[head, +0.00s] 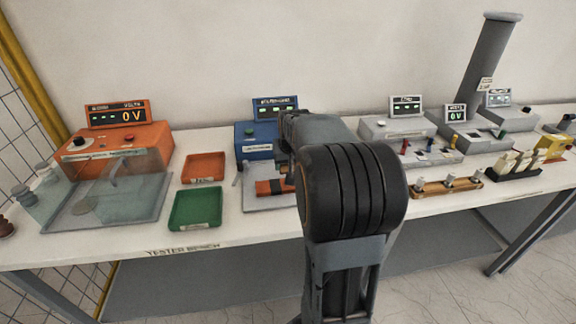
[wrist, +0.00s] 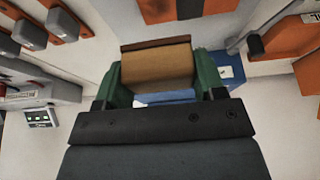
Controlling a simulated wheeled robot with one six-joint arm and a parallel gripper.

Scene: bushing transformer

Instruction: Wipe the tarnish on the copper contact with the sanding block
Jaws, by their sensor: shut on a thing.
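In the wrist view my gripper (wrist: 160,82) has two green fingers closed on a tan block with a dark brown edge, the sanding block (wrist: 157,66). The block sits between the fingers and hides what is straight beyond it. In the head view my arm covers the gripper and the block. An orange-brown piece with a dark band (head: 268,187) lies on a light plate in front of the blue tester, partly behind my arm. I cannot tell whether it is the copper contact, and no tarnish can be made out.
The blue tester (head: 249,142) stands behind my arm. An orange volt tester (head: 118,148) with a clear shield stands at left. An orange tray (head: 203,168) and a green tray (head: 195,209) lie between them. Grey testers (head: 390,129) and a wooden rack (head: 446,187) fill the right side.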

